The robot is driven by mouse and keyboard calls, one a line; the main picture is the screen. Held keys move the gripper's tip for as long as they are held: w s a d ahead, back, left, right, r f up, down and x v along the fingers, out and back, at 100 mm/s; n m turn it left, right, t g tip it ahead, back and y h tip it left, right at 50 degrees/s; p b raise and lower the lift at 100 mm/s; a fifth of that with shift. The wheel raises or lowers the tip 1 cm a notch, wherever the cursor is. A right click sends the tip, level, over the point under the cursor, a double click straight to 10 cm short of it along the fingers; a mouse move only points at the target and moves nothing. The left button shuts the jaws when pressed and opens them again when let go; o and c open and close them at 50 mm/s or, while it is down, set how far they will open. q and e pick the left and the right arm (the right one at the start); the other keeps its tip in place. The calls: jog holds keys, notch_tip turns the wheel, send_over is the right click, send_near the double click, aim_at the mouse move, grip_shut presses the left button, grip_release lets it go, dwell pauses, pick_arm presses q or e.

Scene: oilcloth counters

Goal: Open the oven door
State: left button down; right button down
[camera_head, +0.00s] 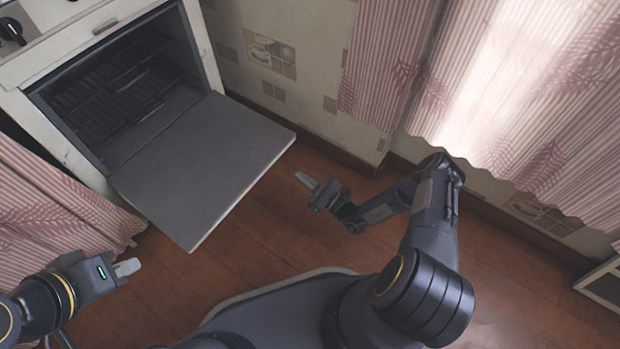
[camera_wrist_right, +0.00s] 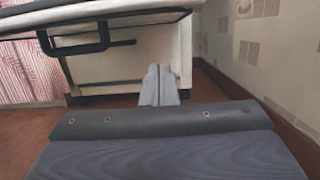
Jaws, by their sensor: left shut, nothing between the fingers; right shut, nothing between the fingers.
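The white oven (camera_head: 45,75) stands at the upper left of the head view. Its door (camera_head: 200,165) is folded down and lies open, about level, and the dark inside with its racks (camera_head: 110,95) shows. My left gripper (camera_head: 128,267) is shut and empty, left of the door's front corner and apart from it. My right gripper (camera_head: 306,181) is shut and empty, just past the door's right front corner. In the right wrist view, my right gripper's fingers (camera_wrist_right: 160,85) are together, and the oven door (camera_wrist_right: 135,18) shows edge-on above with a black handle (camera_wrist_right: 75,45) beneath it.
Pink striped curtains hang at the left (camera_head: 50,215) and over the right wall (camera_head: 500,100). A tiled wall (camera_head: 270,60) is behind the door. The wooden floor (camera_head: 250,235) between my grippers is clear. A white-framed object (camera_head: 602,285) stands at the right edge.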

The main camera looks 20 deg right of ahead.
jog(key=w+a+r+b, duration=0.2)
jog(key=w+a+r, duration=0.2)
jog(key=w+r, duration=0.1)
jog(key=shift+r, duration=0.3)
jog(key=shift+d+r, duration=0.1)
jog(key=r+g+p, duration=0.1)
jog(key=r+p, duration=0.3)
jog(key=p, duration=0.2)
jog(key=r+g+h+p, duration=0.1)
jog(key=r+p, duration=0.4)
jog(key=p, duration=0.1)
jog(key=r+g+h+p, duration=0.1)
jog(key=r+p, duration=0.3)
jog(key=p, duration=0.2)
jog(key=shift+w+a+r, duration=0.15)
jog(key=shift+w+a, duration=0.1)
jog(key=shift+w, duration=0.15)
jog(key=w+a+r+g+h+p, duration=0.1)
jog(key=w+r+p, duration=0.1)
jog(key=r+p, duration=0.3)
jog(key=w+a+r+g+h+p, duration=0.1)
jog(key=w+a+r+p, duration=0.1)
jog(key=r+p, duration=0.3)
jog(key=shift+w+a+r+g+p, duration=0.3)
jog(key=shift+w+r+g+p, duration=0.15)
jog(key=shift+p, duration=1)
